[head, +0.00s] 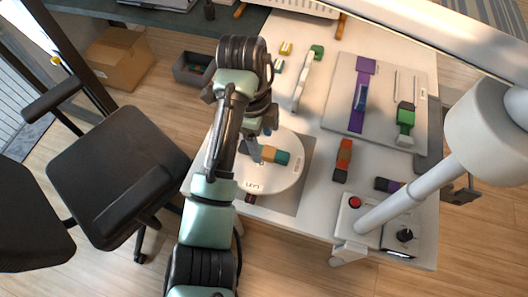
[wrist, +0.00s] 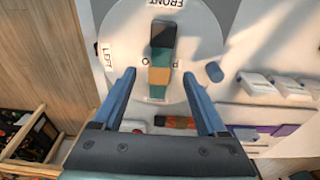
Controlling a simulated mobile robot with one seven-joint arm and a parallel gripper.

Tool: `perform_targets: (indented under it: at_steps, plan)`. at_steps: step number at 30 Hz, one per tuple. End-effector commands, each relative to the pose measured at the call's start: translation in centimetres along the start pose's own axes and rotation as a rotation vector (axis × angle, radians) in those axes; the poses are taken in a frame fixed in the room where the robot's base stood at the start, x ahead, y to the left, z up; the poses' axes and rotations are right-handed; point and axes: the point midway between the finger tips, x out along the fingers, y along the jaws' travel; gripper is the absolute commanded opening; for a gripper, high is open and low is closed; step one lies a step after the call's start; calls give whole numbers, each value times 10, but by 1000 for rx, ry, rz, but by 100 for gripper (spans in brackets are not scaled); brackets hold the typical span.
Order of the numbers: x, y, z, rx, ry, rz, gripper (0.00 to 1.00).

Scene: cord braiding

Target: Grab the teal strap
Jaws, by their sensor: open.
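The teal strap (head: 282,157) lies on a round white disc (head: 283,180) with printed labels, joined to or beside an orange section (head: 268,153). In the wrist view the strap stack runs down the disc: a black part at the top, then teal (wrist: 160,57), orange, and teal again (wrist: 157,92). My gripper (wrist: 159,75) is open and empty, its two blue fingers spread on either side of the stack in that view. In the head view my gripper (head: 256,148) is over the disc, partly hidden by my arm. Its height above the strap is hard to tell.
A small blue peg (wrist: 214,72) stands at the disc's right in the wrist view. A red-orange strap (head: 343,160) lies right of the disc. A board (head: 340,107) holds purple and green straps. A lamp (head: 420,185) and a control box (head: 354,212) occupy the front right.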

Motion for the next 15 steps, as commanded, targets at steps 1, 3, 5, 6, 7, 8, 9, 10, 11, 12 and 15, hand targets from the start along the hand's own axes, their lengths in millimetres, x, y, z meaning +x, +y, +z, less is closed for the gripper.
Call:
perform_targets:
  at_steps: [1, 3, 5, 6, 7, 8, 9, 10, 11, 12, 15]
  plan:
    - [8, 2, 0, -2, 2, 2, 75]
    - [19, 1, 0, -1, 0, 2, 75]
    - [25, 1, 0, -1, -1, 2, 75]
    - [26, 1, 0, 0, -1, 1, 75]
    - [27, 1, 0, 0, -2, 0, 75]
    - [27, 1, 0, 0, -2, -1, 75]
    - [27, 0, 0, 0, -2, -1, 75]
    - [27, 0, 0, 0, -2, -1, 75]
    - [27, 1, 0, 0, -2, -1, 75]
    - [27, 1, 0, 0, -2, -1, 73]
    - [27, 1, 0, 0, -2, -1, 55]
